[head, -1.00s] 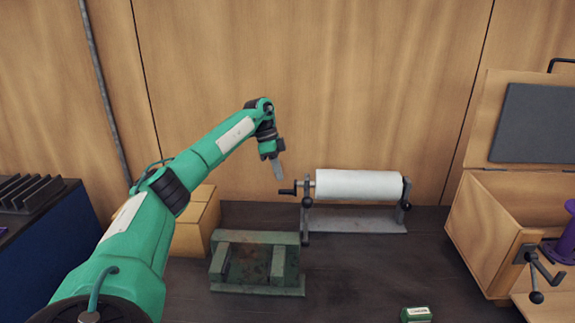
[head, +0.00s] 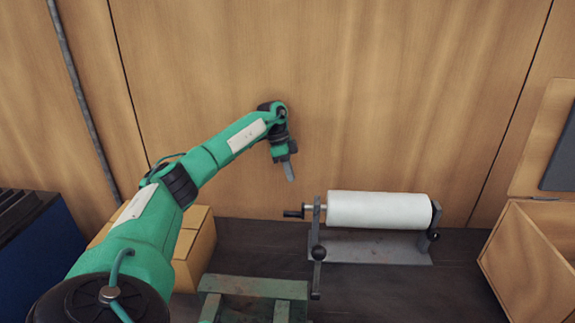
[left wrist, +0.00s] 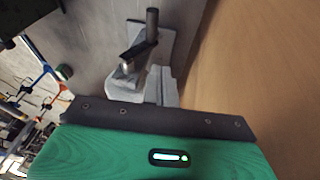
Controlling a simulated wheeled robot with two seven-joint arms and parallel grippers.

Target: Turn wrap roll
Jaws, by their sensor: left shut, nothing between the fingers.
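The white wrap roll (head: 378,209) lies level in a grey metal stand (head: 375,249) on the dark bench, against the wooden wall. A crank with a dark handle (head: 293,214) sticks out at its left end. My right gripper is in neither view.
A green worn metal fixture (head: 252,289) stands on the bench in front of the stand. A cardboard box (head: 197,250) is at the left, under my arm. An open wooden box (head: 535,245) is at the right.

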